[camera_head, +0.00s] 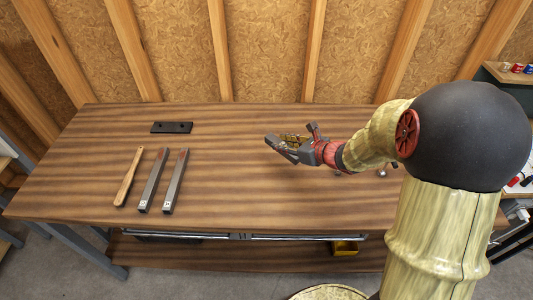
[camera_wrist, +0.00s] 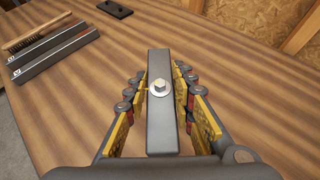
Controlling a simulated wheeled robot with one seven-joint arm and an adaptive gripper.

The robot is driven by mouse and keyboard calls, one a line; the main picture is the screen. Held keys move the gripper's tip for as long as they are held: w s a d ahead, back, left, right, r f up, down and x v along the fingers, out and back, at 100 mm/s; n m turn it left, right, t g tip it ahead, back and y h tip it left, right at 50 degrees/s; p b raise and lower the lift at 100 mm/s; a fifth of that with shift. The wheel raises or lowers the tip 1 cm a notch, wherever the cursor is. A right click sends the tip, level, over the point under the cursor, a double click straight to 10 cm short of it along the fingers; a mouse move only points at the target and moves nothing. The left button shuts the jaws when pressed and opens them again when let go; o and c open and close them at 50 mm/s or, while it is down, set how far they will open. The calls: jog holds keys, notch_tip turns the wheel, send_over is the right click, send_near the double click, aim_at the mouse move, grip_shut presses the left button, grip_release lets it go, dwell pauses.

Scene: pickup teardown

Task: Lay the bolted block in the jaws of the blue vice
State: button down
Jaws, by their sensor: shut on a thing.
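The bolted block (camera_wrist: 162,118) is a dark grey bar with a silver hex bolt and washer on its upper face. It lies between the two fingers of my gripper (camera_head: 284,147), which is shut on it, and its far end sticks out past the fingertips. In the head view, the gripper is over the right half of the wooden bench, and the block is hard to tell apart from the fingers. I cannot tell from these views how high it is above the bench. The blue vice shows in neither view.
On the left of the bench (camera_head: 235,195) lie two grey bars (camera_head: 153,180) and a wooden-handled brush (camera_head: 129,177). A black plate with two holes (camera_head: 171,127) lies behind them. The middle of the bench is clear. A yellow bin (camera_head: 345,248) is below, and my arm hides the right end.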

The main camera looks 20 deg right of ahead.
jog(key=b, duration=0.3)
send_over(268, 157)
jog(key=f, duration=0.6)
jog(key=shift+s+d+f, duration=0.1)
jog(key=shift+s+f, duration=0.15)
jog(key=shift+f, duration=0.05)
jog(key=shift+w+f+b, duration=0.15)
jog(key=shift+f+b, duration=0.15)
jog(key=shift+f, duration=0.55)
jog(key=shift+w+f+b, duration=0.1)
jog(key=shift+f+b, duration=0.15)
jog(key=shift+f, duration=0.6)
jog(key=shift+f, duration=0.15)
jog(key=c, duration=1.9)
grip_release()
jog(key=shift+s+f, duration=0.1)
jog(key=shift+f, duration=0.05)
jog(key=o, duration=0.4)
